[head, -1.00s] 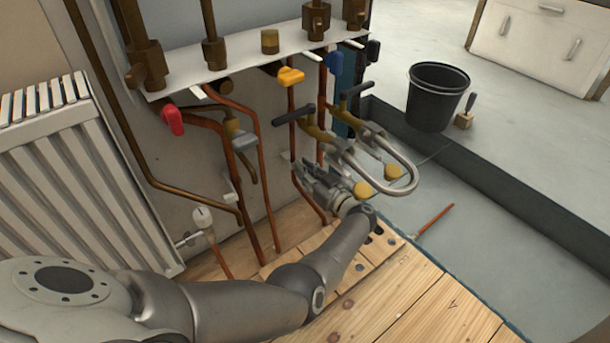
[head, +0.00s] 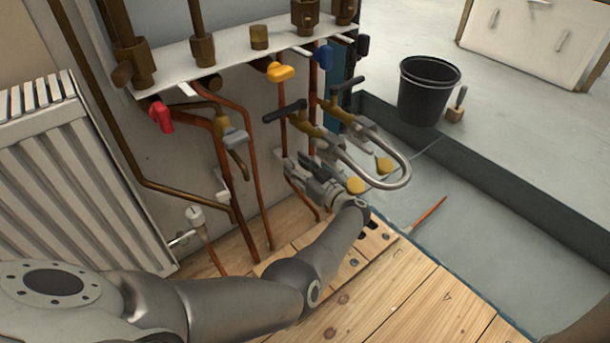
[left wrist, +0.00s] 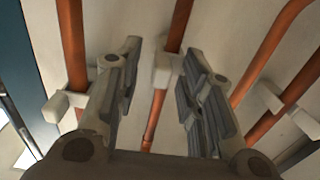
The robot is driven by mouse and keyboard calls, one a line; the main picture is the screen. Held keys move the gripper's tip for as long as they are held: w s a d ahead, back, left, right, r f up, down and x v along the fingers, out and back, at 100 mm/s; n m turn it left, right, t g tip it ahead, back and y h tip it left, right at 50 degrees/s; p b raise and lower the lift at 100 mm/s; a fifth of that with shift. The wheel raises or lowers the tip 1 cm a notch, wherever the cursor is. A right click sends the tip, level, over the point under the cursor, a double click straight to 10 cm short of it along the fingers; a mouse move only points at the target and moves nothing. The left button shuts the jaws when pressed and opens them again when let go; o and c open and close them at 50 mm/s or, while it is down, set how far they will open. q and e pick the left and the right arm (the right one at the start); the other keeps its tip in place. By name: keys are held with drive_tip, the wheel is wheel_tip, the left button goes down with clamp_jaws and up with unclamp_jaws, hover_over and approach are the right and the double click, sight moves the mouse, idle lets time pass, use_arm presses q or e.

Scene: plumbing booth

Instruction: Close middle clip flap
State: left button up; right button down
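My left gripper (head: 299,167) is low at the wall, in front of the copper pipes below the brass valves. In the left wrist view its two fingers (left wrist: 158,95) stand wide apart with nothing held between them. The middle pale clip (left wrist: 166,70) is on the wall between and beyond the fingertips, beside a copper pipe (left wrist: 158,112). Whether its flap is open or shut is hard to tell. In the head view the gripper largely hides this spot. Other pale clips sit to the left (left wrist: 62,104) and right (left wrist: 266,97). My right gripper is not in view.
A looped grey hose (head: 385,180) and brass valves with black handles (head: 285,111) hang just above the gripper. A white radiator (head: 75,185) stands at left. A black bucket (head: 425,92) is on the floor at right. Wooden boards (head: 390,300) lie below.

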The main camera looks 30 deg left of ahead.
use_arm(q)
drive_tip(key=shift+s+r+t+p, duration=0.15)
drive_tip(key=shift+t+p, duration=0.15)
drive_tip(key=shift+p, duration=0.3)
drive_tip(key=s+d+m+t+h+p, duration=0.2)
drive_tip(key=s+m+t+h+p, duration=0.9)
drive_tip(key=s, duration=0.3)
drive_tip(key=s+d+r+m+g+h, duration=0.1)
drive_tip(key=s+d+m+g+h, duration=0.2)
drive_tip(key=d+h, duration=0.3)
drive_tip(key=s+d+m+g+h+b, duration=0.1)
drive_tip(key=s+d+m+g+h, duration=0.2)
drive_tip(key=d, duration=1.1)
drive_tip(key=h, duration=0.2)
drive_tip(key=shift+d+r+m+g+h+b, duration=0.3)
drive_tip(key=shift+d+r+g+h, duration=0.05)
drive_tip(key=shift+d+g+h, duration=0.05)
